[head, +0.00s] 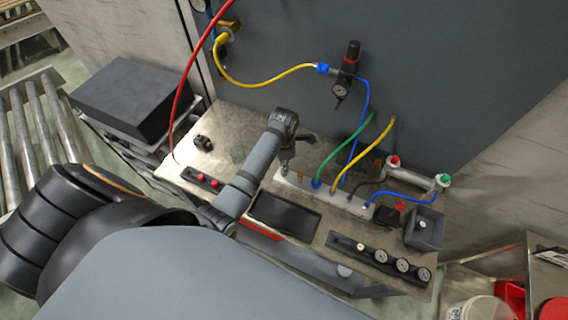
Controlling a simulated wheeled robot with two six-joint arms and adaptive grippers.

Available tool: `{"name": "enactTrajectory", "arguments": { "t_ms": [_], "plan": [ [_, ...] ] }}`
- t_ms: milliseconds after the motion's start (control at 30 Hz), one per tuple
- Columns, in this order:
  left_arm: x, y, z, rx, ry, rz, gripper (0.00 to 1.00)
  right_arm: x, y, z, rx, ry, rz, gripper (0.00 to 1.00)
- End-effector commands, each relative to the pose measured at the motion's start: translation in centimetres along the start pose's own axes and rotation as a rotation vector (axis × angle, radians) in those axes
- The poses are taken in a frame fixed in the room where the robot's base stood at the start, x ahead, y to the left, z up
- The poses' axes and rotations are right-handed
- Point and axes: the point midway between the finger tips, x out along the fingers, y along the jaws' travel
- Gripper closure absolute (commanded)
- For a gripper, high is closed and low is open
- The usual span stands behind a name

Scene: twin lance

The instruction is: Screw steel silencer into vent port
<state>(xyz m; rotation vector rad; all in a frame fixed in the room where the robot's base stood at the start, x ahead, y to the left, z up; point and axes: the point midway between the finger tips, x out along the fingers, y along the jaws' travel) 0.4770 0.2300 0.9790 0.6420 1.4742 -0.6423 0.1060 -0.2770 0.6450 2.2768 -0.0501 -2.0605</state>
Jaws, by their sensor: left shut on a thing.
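My left gripper (287,156) points down over the left end of the pale manifold block (322,196) on the bench. It is shut on a small greyish part, which I take to be the steel silencer (285,170). The silencer looks upright, with its lower end at the manifold's left end. The vent port is hidden under it, and I cannot tell whether the threads are engaged. My right gripper is not in view.
Green, blue and yellow hoses rise from the manifold right of the gripper. A black tray (284,215), a gauge strip (381,257) and a grey bin (425,229) share the metal bench (223,137). A red hose (178,104) hangs at left. A regulator (346,72) is on the back panel.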

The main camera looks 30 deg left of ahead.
Motion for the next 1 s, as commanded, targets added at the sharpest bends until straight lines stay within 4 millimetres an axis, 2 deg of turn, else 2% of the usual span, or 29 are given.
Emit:
{"name": "enactTrajectory", "arguments": {
  "t_ms": [700, 833, 1000],
  "plan": [
    [0.07, 0.04, -0.03, 1.521, 0.002, 0.001, 1.00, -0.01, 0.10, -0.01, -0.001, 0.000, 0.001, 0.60],
    [0.07, 0.04, -0.03, 1.672, 0.002, 0.001, 1.00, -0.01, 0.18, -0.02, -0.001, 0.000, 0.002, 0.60],
    [0.07, 0.04, -0.02, 1.697, 0.002, 0.001, 1.00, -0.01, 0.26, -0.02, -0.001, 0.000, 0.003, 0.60]
  ]
}}
